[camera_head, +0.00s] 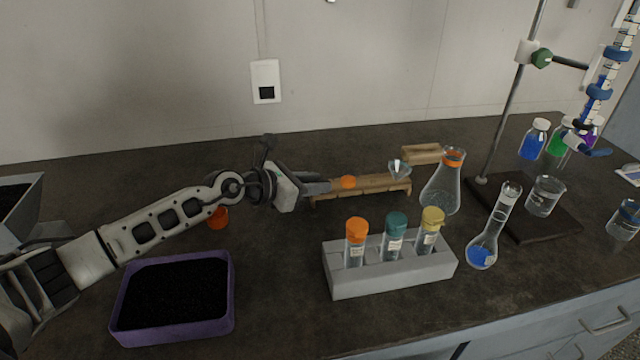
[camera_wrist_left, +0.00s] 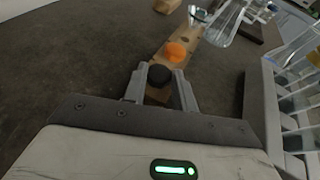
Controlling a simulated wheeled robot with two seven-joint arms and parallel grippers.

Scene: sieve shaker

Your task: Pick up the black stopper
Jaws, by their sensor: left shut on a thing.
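My left gripper (camera_head: 326,187) reaches in from the left, over the left end of a wooden rack (camera_head: 375,189). In the left wrist view its two fingers (camera_wrist_left: 160,84) are shut on the black stopper (camera_wrist_left: 159,75), one on each side. In the head view the black stopper is hidden by the gripper. I cannot tell whether it still touches the rack. An orange stopper (camera_head: 347,182) sits on the rack just past the fingertips; it also shows in the left wrist view (camera_wrist_left: 175,52). My right gripper is not in view.
A clear funnel (camera_head: 400,169) is at the rack's right end, beside an orange-banded flask (camera_head: 441,190). A grey tube rack (camera_head: 392,275) with capped tubes stands in front. A purple tray (camera_head: 228,300) of black grains is front left.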

